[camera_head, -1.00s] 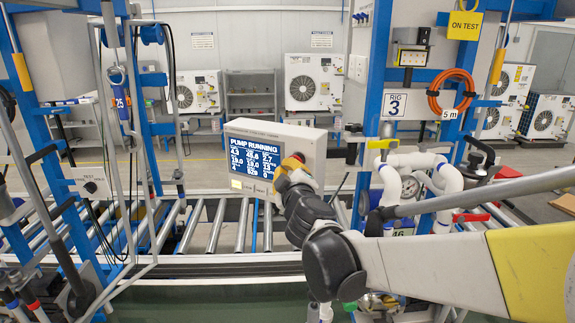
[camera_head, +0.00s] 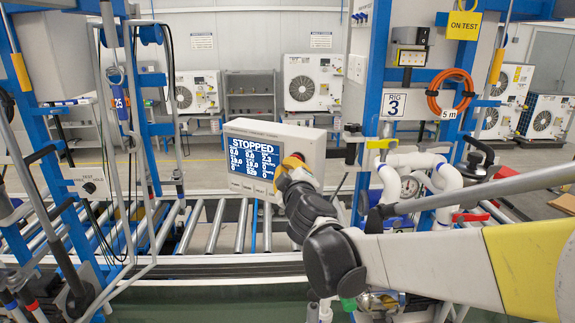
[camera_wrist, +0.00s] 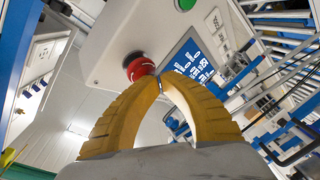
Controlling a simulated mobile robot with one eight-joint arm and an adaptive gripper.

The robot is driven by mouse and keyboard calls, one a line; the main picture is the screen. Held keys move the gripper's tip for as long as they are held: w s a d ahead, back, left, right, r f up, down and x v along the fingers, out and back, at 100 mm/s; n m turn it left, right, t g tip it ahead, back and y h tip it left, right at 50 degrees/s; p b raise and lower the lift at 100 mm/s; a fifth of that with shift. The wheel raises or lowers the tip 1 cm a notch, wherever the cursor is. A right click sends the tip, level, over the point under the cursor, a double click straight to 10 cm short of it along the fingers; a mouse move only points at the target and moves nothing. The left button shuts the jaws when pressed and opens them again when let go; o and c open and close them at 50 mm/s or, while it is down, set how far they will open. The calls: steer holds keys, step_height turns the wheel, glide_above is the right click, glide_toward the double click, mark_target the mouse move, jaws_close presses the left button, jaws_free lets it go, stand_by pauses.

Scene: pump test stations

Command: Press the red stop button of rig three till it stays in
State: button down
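The rig three control box (camera_head: 308,147) is a pale panel whose screen (camera_head: 255,158) reads STOPPED. It also shows in the wrist view (camera_wrist: 110,48), with its screen turned sideways. The red stop button (camera_wrist: 139,68) sits on the box face. My gripper (camera_wrist: 159,78) is shut and empty, its two curved yellow fingers meeting at the tips. The tips are right at the button and appear to touch it. In the head view my gripper (camera_head: 287,167) is at the right side of the box face and hides most of the button. The button's depth is hard to judge.
A green button (camera_wrist: 185,4) is on the same box. A roller conveyor (camera_head: 215,228) runs below the box.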

steer(key=shift+s+a, duration=0.4)
steer(key=shift+s, duration=0.35)
steer(key=shift+a, duration=0.1)
steer(key=s+a, duration=0.1)
steer(key=s, duration=0.1)
steer(key=s+a, duration=0.1)
steer(key=s, duration=0.1)
steer(key=shift+s+a, duration=0.1)
steer(key=shift+a, duration=0.05)
